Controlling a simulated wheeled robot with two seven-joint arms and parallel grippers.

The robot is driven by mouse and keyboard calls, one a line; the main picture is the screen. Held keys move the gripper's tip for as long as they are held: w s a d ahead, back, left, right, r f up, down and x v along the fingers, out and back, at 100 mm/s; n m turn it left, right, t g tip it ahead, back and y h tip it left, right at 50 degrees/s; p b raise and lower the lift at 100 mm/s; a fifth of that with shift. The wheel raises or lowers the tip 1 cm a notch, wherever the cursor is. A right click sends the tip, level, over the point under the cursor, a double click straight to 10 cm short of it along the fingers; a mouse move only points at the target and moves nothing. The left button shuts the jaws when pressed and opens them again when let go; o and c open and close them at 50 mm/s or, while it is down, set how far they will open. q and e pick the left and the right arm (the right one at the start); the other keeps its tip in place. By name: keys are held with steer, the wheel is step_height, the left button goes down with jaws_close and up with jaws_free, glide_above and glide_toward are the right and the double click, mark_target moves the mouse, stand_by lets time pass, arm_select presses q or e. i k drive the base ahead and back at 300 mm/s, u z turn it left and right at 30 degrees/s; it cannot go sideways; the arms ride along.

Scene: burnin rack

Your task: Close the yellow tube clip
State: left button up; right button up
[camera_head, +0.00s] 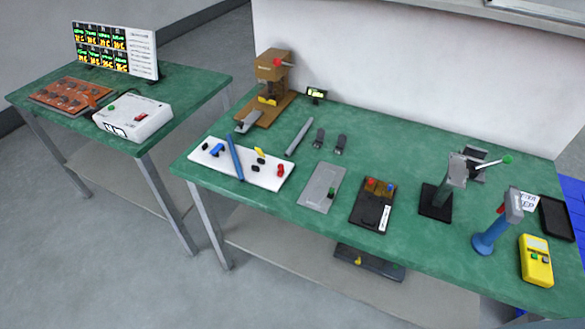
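A white board (206,161) lies on the green table at its left end. A small yellow piece (259,152), which looks like the yellow tube clip, sits on the board right of the middle, with black parts beside it. It is too small to tell whether it is open or shut. A blue tube (236,158) lies across the board, left of the yellow piece and apart from it. A blue clip-like piece (217,150) is on the left part and a red one (281,170) on the right part. Neither of my grippers shows.
Behind the board stands a brown press (273,75) with a red knob. A grey bar (299,137), a grey plate (322,187) and a black box (374,205) lie to the right. Upright tools and a yellow meter (536,261) stand farther right. A second table (190,85) is at left.

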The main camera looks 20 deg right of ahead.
mark_target(258, 151)
steer(key=z, duration=0.4)
steer(key=k, duration=0.9)
steer(key=u, duration=0.8)
steer(key=i, duration=1.65)
steer(key=z, duration=0.5)
